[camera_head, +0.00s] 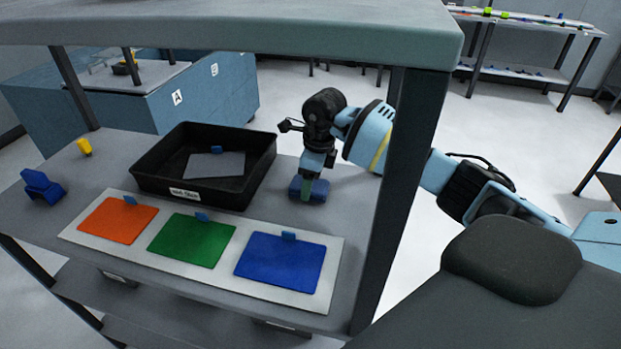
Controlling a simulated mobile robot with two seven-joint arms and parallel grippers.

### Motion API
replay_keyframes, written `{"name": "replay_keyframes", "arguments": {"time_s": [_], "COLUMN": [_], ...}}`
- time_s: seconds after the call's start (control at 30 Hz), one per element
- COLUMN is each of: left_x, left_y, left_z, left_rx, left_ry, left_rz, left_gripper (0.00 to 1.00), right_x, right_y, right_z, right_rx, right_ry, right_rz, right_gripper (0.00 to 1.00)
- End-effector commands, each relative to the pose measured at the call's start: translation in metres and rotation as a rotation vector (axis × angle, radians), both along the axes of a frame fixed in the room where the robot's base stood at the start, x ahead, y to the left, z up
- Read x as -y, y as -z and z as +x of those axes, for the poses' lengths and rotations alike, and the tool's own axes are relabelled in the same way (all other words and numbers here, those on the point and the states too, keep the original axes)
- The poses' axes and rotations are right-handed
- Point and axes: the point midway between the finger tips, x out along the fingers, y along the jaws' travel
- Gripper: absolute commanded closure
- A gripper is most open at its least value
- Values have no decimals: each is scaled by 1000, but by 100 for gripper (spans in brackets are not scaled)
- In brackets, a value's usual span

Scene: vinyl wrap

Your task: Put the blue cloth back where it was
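The blue cloth (280,262) lies flat at the right end of a white board (330,262) on the shelf, with a small blue tab at its back edge. A green cloth (191,240) and an orange cloth (117,220) lie beside it, each with a blue tab. My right gripper (309,188) points down behind the board, right of the black tray, at a small dark blue block with a green strip. I cannot tell whether its fingers are closed on that block. It is apart from the blue cloth. My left gripper is out of view.
A black tray (160,187) with a grey cloth (215,166) in it stands behind the board. A blue holder (42,187) and a yellow item (84,147) are at left. A shelf post (402,190) and the upper shelf (230,25) bound the space.

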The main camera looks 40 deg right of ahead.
Motion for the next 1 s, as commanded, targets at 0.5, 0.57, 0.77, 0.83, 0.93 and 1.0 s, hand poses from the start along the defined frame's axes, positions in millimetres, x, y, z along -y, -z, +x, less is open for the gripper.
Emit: {"name": "replay_keyframes", "arguments": {"time_s": [0.5,0.57,0.77,0.83,0.93,1.0], "left_x": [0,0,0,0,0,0], "left_y": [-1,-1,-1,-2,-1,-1], "left_z": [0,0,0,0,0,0], "left_rx": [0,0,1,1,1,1], "left_ry": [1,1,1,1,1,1], "left_rz": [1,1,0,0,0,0], "left_gripper": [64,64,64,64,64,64], "right_x": [1,2,5,7,8,9], "right_y": [-9,-15,-53,-68,-86,-97], "right_z": [0,-1,-5,-7,-9,-10], "right_rx": [2,3,5,4,3,3], "right_ry": [0,0,1,1,-1,0], "right_rz": [-1,-2,-1,-2,0,0], "right_gripper": [20,20,20,20,20,20]}}
